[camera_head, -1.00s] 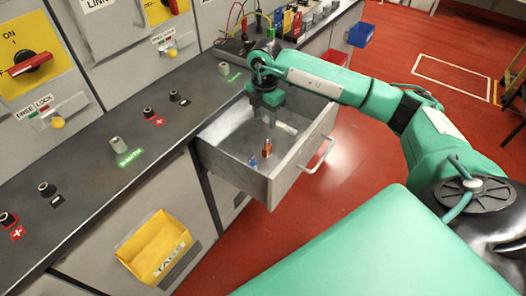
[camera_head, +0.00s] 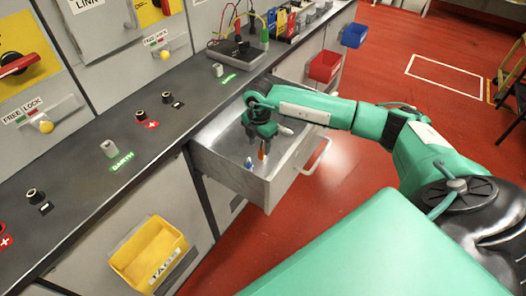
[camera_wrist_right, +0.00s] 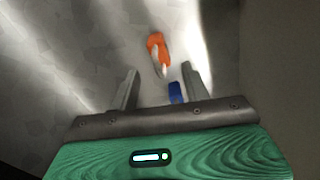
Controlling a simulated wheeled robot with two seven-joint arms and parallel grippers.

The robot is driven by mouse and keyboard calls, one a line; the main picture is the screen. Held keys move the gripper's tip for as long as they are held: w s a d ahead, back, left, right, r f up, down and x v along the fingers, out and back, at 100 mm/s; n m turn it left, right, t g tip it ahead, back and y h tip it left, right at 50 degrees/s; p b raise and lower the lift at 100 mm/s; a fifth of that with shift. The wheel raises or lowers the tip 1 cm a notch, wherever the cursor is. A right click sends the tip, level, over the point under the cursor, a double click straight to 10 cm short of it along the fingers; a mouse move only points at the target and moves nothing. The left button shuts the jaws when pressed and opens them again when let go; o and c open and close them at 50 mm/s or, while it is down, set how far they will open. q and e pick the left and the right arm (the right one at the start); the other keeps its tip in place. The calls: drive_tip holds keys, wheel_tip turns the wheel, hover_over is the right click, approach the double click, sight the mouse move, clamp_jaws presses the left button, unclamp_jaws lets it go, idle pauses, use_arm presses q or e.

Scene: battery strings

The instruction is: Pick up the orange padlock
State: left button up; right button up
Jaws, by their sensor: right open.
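The orange padlock (camera_wrist_right: 156,44) lies on the floor of the open drawer (camera_head: 237,180), with its pale shackle pointing toward the gripper in the right wrist view. In the head view the padlock (camera_head: 262,152) shows as a small orange spot just beside and below my right gripper (camera_head: 262,144). The right gripper is open and empty. In the right wrist view the padlock is beyond and between the fingertips (camera_wrist_right: 160,82), apart from them. A blue object (camera_wrist_right: 175,92), likely another padlock, lies nearer the right finger; it also shows in the head view (camera_head: 249,163). My left gripper is not in view.
The drawer's walls (camera_head: 283,178) stand close around the gripper. A pale item (camera_head: 286,130) lies at the drawer's right side. The dark counter (camera_head: 85,165) runs alongside. A yellow TAGS bin (camera_head: 150,255) hangs below it.

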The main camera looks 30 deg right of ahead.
sight(261, 151)
wheel_tip(261, 151, down, 4)
drive_tip(key=shift+s+d+f, duration=0.1)
drive_tip(key=shift+d+f, duration=0.05)
drive_tip(key=shift+f, duration=0.05)
drive_tip(key=shift+c, duration=0.5)
clamp_jaws()
drive_tip(key=shift+r, duration=0.15)
wheel_tip(261, 151, up, 20)
